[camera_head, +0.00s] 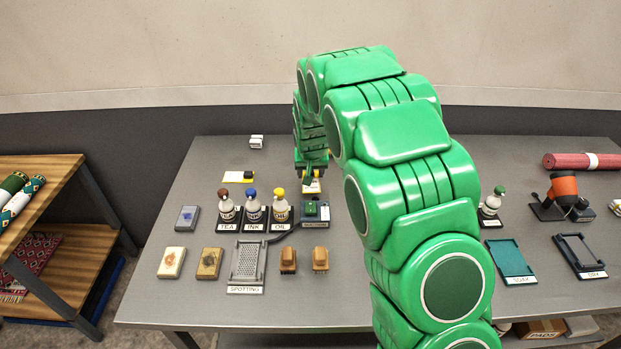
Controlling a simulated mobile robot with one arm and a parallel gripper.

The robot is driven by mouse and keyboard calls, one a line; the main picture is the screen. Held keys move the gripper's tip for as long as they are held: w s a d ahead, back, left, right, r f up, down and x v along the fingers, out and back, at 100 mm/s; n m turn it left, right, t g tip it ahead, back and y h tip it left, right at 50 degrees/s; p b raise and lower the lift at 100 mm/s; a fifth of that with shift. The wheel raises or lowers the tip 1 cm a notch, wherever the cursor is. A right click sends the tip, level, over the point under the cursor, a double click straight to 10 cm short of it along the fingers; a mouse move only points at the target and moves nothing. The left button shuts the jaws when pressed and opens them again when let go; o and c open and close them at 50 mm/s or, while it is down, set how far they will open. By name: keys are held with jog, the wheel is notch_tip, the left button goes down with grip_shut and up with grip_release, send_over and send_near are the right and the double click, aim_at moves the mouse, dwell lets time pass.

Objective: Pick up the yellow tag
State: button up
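My green arm reaches over the table, and my gripper (308,181) points down near the table's middle. A small yellow and white piece (313,187), which may be the yellow tag, shows right at the fingertips. I cannot tell whether it is held or lies on the table under them. The fingers are small and partly hidden by the arm, so their opening does not show.
In front of the gripper stand a scale-like device (316,224) and bottles labelled TEA (227,210), INK (253,210) and OIL (280,210). A spotting tray (248,262) and brushes (288,260) lie nearer. An orange device (563,189) stands right. The back left tabletop is mostly clear.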

jog(key=s+r, duration=0.1)
jog(key=r, duration=0.1)
jog(key=s+r, duration=0.2)
jog(key=s+d+r, duration=0.1)
jog(key=r, duration=0.1)
jog(key=shift+s, duration=0.35)
send_near(314, 189)
notch_tip(314, 189, up, 3)
jog(key=s, duration=0.2)
jog(key=s+d+r+n+g+y, duration=0.15)
jog(key=s+d+r+n, duration=0.4)
jog(key=s, duration=0.55)
jog(key=s+d+r+n+g+y, duration=0.1)
jog(key=s+d+r+n+g, duration=0.1)
jog(key=s+d+n, duration=0.55)
jog(key=s+d+r+n+g+y, duration=0.1)
jog(key=s+d+r+n+y, duration=0.2)
jog(key=s+d, duration=0.75)
jog(key=shift+n+h, duration=0.55)
jog(key=shift+n, duration=0.15)
jog(key=w+f, duration=0.3)
jog(key=w, duration=0.1)
jog(key=w+f, duration=0.4)
jog(key=shift+w+a+f, duration=0.2)
jog(key=shift+a, duration=0.05)
jog(key=shift+w+d+f, duration=0.2)
jog(key=shift+w+f, duration=0.7)
jog(key=shift+f, duration=0.15)
jog(key=shift+w+f, duration=0.1)
jog(key=shift+f, duration=1.4)
